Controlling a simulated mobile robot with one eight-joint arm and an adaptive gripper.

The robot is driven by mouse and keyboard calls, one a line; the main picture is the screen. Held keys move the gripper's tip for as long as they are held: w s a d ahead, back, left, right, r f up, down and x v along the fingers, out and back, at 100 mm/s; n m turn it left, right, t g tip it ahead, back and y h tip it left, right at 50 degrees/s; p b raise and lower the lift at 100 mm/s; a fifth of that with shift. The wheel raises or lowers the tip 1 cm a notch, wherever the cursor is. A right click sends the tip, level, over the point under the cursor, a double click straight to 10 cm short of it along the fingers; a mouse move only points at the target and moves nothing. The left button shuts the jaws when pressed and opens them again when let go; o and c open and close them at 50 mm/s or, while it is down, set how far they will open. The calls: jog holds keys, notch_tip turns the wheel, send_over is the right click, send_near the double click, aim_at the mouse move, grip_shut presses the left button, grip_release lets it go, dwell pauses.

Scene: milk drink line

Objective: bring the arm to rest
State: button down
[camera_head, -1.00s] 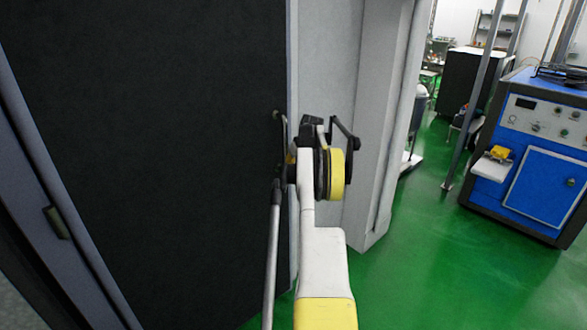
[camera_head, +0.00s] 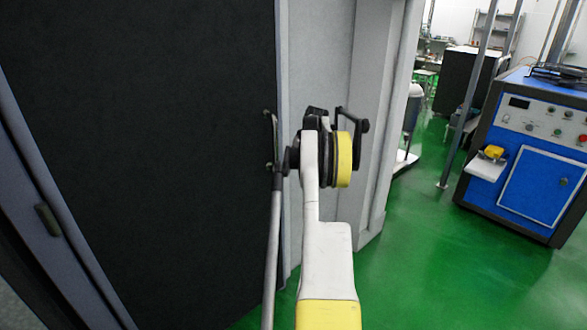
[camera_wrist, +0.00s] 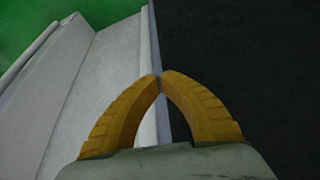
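My gripper (camera_wrist: 160,77) shows in the wrist view with its two ribbed yellow fingers curved together, tips meeting and nothing visible between them. Beyond the tips are the edge of a dark panel and a pale wall section. In the head view my white and yellow arm reaches forward, and my gripper's fingers are mostly hidden behind its wrist. My wrist is just right of the dark panel's edge, close to a slim grey handle (camera_head: 271,138).
The tall dark panel (camera_head: 150,150) fills the left, with a pale upright wall (camera_head: 375,120) behind my wrist. A blue machine (camera_head: 535,165) with buttons stands at the right, and a metal post (camera_head: 475,100) rises before it. Green floor (camera_head: 430,250) is clear between.

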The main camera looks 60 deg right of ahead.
jog(key=shift+d+p+v, duration=0.15)
jog(key=shift+p+v, duration=0.05)
jog(key=shift+v, duration=0.95)
jog(key=shift+d+p+v, duration=0.15)
jog(key=shift+p+v, duration=0.05)
jog(key=shift+v, duration=0.9)
jog(key=shift+s+r, duration=0.15)
